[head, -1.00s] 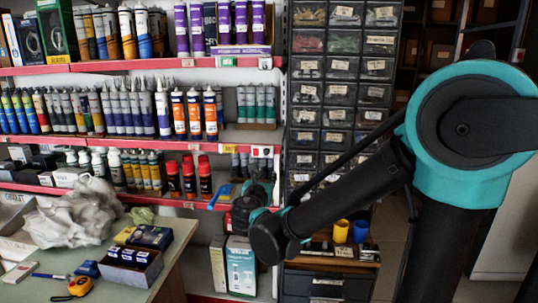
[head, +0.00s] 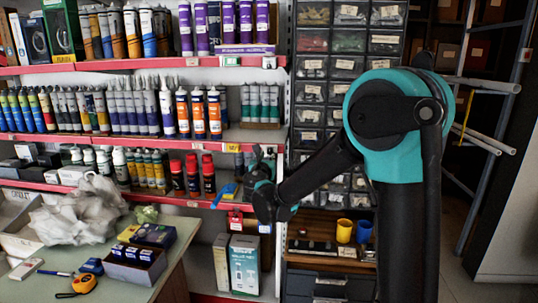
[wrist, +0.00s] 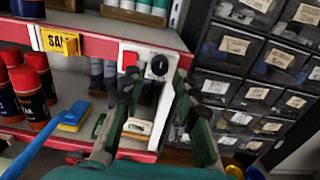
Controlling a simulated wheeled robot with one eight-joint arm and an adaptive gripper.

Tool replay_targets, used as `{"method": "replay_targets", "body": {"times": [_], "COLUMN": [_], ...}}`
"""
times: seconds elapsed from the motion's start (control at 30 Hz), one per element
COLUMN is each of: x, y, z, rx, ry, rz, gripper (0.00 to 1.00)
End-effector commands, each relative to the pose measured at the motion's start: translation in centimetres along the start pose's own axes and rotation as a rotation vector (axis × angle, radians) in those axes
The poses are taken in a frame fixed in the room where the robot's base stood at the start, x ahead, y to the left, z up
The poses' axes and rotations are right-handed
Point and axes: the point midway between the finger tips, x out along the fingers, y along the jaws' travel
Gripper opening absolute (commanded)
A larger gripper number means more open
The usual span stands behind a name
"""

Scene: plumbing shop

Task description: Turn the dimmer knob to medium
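The dimmer knob (wrist: 158,66) is a small round black knob with a light mark, on a white plate (wrist: 146,53) fixed to the red shelf edge. A red square switch (wrist: 130,62) sits left of it on the same plate. In the wrist view, my gripper (wrist: 155,84) is open and empty, with its two fingers pointing towards the plate. The knob lies between and beyond the fingertips, and no contact shows. In the head view, my gripper (head: 262,163) is at the right end of the shelf edge and hides the knob.
Red spray cans (wrist: 30,92) and a blue-handled brush (wrist: 70,118) are left of my gripper on the lower shelf. A yellow sale tag (wrist: 62,41) hangs on the shelf edge. Drawer bins (wrist: 245,75) stand close on the right. A cluttered counter (head: 180,240) is at lower left.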

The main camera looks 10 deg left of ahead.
Motion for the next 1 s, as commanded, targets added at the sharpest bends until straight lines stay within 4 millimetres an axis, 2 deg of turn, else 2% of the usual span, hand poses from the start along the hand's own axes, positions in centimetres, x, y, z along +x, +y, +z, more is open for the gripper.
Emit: {"method": "replay_targets", "body": {"times": [0.1, 0.23, 0.6, 0.83, 1.0], "x": [1.7, 2.7, 3.2, 3.2, 3.1], "y": [-0.1, 0.0, 0.0, 0.0, 0.0], "z": [0.0, 0.0, 0.0, 0.0, 0.0], "rx": [0.000, 0.000, 0.000, 0.000, 0.002], "ry": [0.000, 0.000, 0.000, 0.000, 0.000], "rz": [-0.002, -0.001, 0.000, 0.000, 0.000], "gripper": [0.30, 0.30, 0.30, 0.01, 0.00]}}
